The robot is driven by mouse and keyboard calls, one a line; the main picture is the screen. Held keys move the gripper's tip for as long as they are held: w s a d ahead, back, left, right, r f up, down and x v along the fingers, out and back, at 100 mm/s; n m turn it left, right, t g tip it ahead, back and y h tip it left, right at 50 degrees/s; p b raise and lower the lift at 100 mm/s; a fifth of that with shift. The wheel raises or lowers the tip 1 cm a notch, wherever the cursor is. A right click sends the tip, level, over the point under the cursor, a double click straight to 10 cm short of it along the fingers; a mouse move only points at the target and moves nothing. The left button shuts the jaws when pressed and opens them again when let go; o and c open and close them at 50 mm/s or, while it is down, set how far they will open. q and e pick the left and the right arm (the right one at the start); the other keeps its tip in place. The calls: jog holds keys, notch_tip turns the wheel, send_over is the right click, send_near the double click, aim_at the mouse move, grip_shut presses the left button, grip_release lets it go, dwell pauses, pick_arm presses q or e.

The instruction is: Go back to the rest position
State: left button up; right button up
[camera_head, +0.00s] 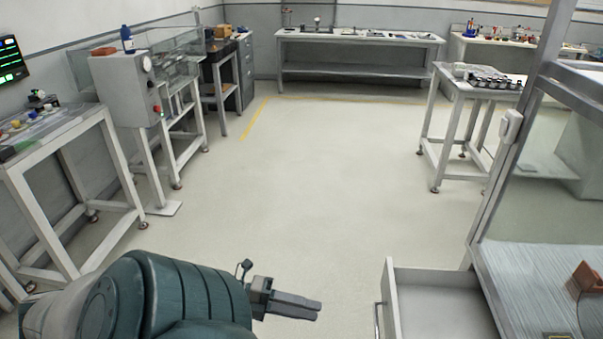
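My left gripper (312,308) is in the lower middle of the head view, at the end of my teal arm, which comes in from the left. Its two grey fingers point right and lie close together, with nothing between them. It hangs over bare floor, to the left of an open drawer (432,277), and touches nothing that I can see. My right gripper is not in view.
The pulled-out drawer juts from the bench (515,285) at the right. A table (445,88) with small dark parts stands beyond it. White-framed tables (50,133) and a machine (125,90) line the left. The middle floor (310,180) is clear.

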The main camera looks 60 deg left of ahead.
pick_arm(q)
jog(key=shift+s+a+r, duration=0.15)
jog(key=shift+s+a, duration=0.25)
jog(key=shift+s, duration=0.1)
dwell(0.4)
jog(key=w+d+f+n+y, duration=0.1)
jog(key=d+f+n+y, duration=0.2)
jog(key=f+n+y, duration=1.15)
jog(key=s+d+f+n+g+h, duration=0.2)
jog(key=d+f+n+g+h, duration=0.1)
jog(key=d+f, duration=0.9)
jog(key=s+d+f+n+g+h, duration=0.2)
jog(key=d+f+n, duration=0.3)
jog(key=d+f, duration=0.7)
notch_tip(320, 180, down, 2)
jog(key=shift+s+f+n+g+h, duration=0.3)
jog(key=shift+n+g+h, duration=0.1)
jog(key=shift+h, duration=0.35)
jog(key=shift+d, duration=0.1)
